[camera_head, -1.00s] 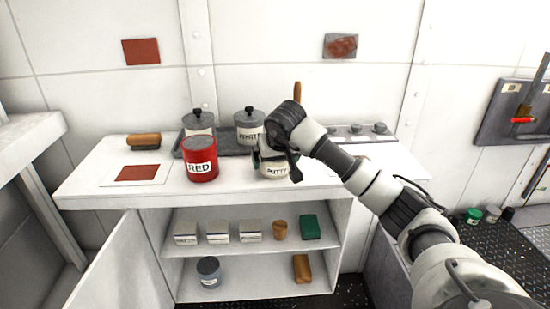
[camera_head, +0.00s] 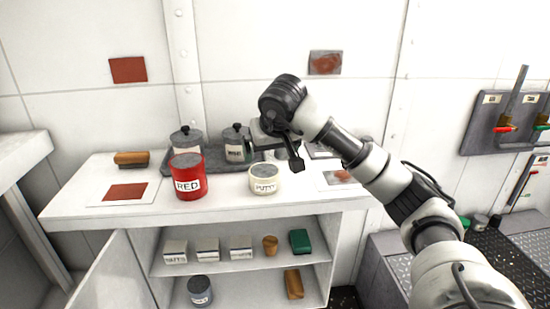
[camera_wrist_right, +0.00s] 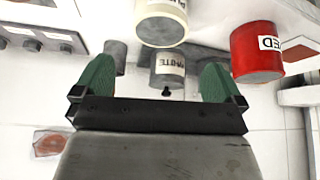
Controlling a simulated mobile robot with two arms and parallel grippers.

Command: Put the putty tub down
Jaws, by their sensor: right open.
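The putty tub (camera_head: 264,180) is a cream tub with a grey lid and a "PUTTY" label. It stands upright on the white bench top (camera_head: 225,203), to the right of the red can. It also shows at the top of the right wrist view (camera_wrist_right: 161,28). My right gripper (camera_head: 277,155) is above and behind the tub, apart from it. In the right wrist view its green-padded fingers (camera_wrist_right: 158,82) are spread wide with nothing between them touching. My left gripper is in neither view.
A red can (camera_head: 187,180) stands left of the tub; it also shows in the wrist view (camera_wrist_right: 257,52). Two lidded grey pots (camera_head: 237,146) stand on a dark tray behind. A brush (camera_head: 132,159) lies at the left. Shelves below hold several boxes (camera_head: 207,249).

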